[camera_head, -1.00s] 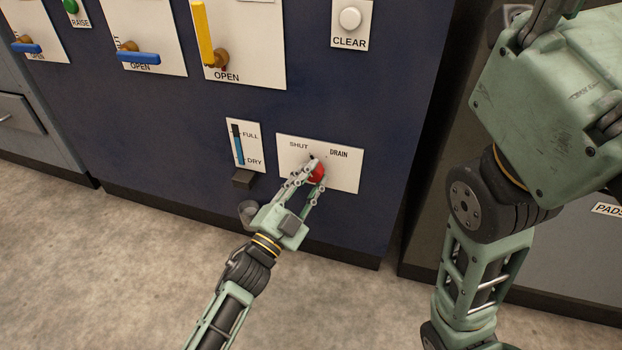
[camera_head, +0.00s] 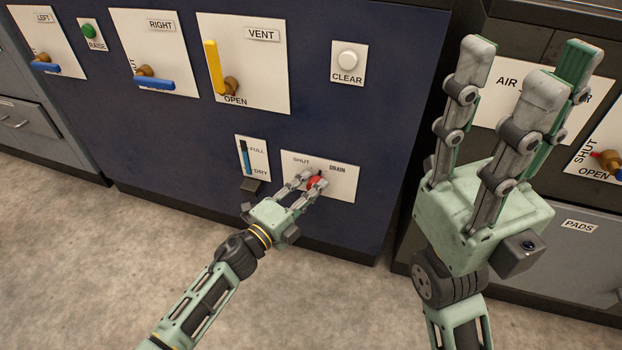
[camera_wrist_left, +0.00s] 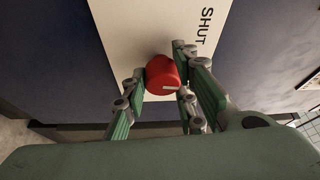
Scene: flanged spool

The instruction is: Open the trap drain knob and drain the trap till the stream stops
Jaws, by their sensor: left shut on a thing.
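The red drain knob (camera_head: 317,181) sits on a white plate (camera_head: 345,185) marked SHUT and DRAIN, low on the blue cabinet. My left gripper (camera_head: 312,180) is shut on the knob, a finger on either side. The left wrist view shows the red knob (camera_wrist_left: 161,74) between the fingers, with a pale mark on its face; I cannot tell its exact setting. Left of the plate is a gauge (camera_head: 244,158) marked FULL and DRY, with a blue column. A dark spout (camera_head: 252,186) sits below it; no stream is visible. My right gripper (camera_head: 518,75) is open and empty, fingers up.
Above are the VENT plate (camera_head: 265,75) with a yellow lever, the CLEAR button (camera_head: 347,60), and blue RIGHT (camera_head: 155,84) and LEFT (camera_head: 46,67) levers. A dark cabinet with a PADS label (camera_head: 579,226) stands at right. The floor (camera_head: 100,270) in front is clear.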

